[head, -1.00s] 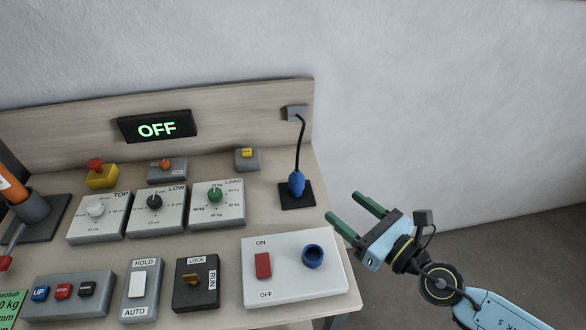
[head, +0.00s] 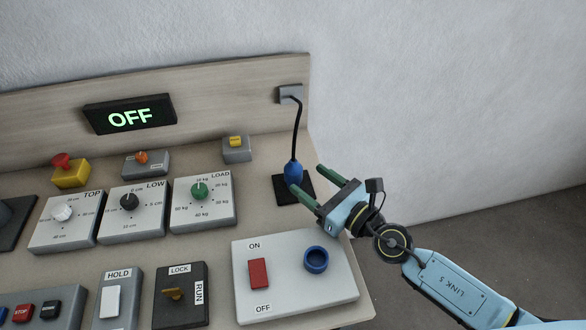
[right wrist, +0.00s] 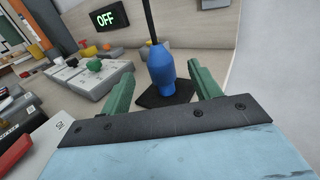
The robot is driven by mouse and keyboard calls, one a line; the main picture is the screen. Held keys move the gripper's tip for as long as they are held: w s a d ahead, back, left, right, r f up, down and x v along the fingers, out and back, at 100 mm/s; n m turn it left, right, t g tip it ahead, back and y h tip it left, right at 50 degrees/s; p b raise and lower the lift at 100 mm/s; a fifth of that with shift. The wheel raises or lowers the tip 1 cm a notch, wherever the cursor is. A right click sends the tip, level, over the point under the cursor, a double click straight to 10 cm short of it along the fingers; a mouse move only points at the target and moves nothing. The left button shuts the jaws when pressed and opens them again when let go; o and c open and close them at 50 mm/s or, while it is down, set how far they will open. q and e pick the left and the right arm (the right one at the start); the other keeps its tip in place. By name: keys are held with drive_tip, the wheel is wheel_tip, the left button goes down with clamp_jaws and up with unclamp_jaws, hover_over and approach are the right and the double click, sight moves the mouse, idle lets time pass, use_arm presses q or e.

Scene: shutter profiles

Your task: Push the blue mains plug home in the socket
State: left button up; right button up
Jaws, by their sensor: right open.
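The blue mains plug (head: 293,173) stands upright on a black square pad (head: 283,192) near the right end of the bench. A black cable (head: 299,130) runs from its top to a grey box on the back board. A blue ring-shaped socket (head: 316,259) sits on the white panel nearer the front, apart from the plug. My right gripper (head: 305,181) is open, its green fingers pointing at the plug. In the right wrist view the plug (right wrist: 160,72) is seen between and beyond the two fingers (right wrist: 162,88). My left gripper is not in view.
The white panel (head: 283,301) also carries a red ON/OFF rocker (head: 259,273). Dial boxes, including the LOAD dial (head: 202,202), stand left of the plug. A display (head: 130,114) reads OFF. The grey cable box (head: 290,92) is on the back board. Right of the bench is free.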

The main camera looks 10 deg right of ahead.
sight(300, 174)
drive_tip(key=x, duration=0.6)
drive_tip(key=shift+w+a+f, duration=0.15)
drive_tip(key=shift+w+a, duration=0.05)
drive_tip(key=shift+w, duration=0.15)
drive_tip(key=c, duration=1.1)
